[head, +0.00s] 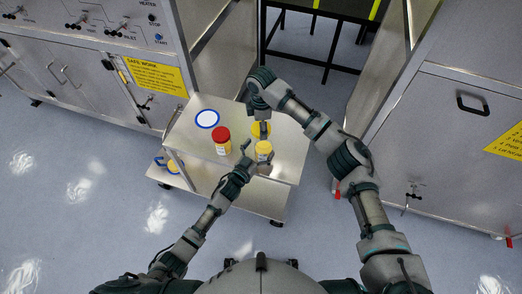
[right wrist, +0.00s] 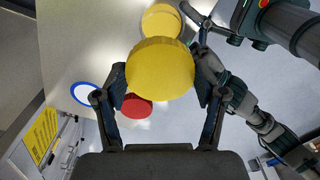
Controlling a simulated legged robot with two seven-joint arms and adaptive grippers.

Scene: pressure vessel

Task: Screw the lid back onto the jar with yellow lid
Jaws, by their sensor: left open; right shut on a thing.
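My right gripper (head: 262,118) is shut on the yellow lid (right wrist: 160,70), which also shows in the head view (head: 261,130). The lid is held in the air between the two fingers in the right wrist view. The jar with the yellow top (head: 264,148) stands upright on the cart, just in front of the held lid in the head view. It also shows beyond the lid in the right wrist view (right wrist: 160,20). My left gripper (head: 254,157) is open beside this jar, its fingers near the jar's side. I cannot tell whether they touch it.
A red-lidded jar (head: 222,141) stands left of the yellow jar on the metal cart (head: 185,135). A white disc with a blue rim (head: 207,119) lies behind it. A blue and yellow item (head: 172,166) is on the lower shelf. Metal cabinets stand at both sides.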

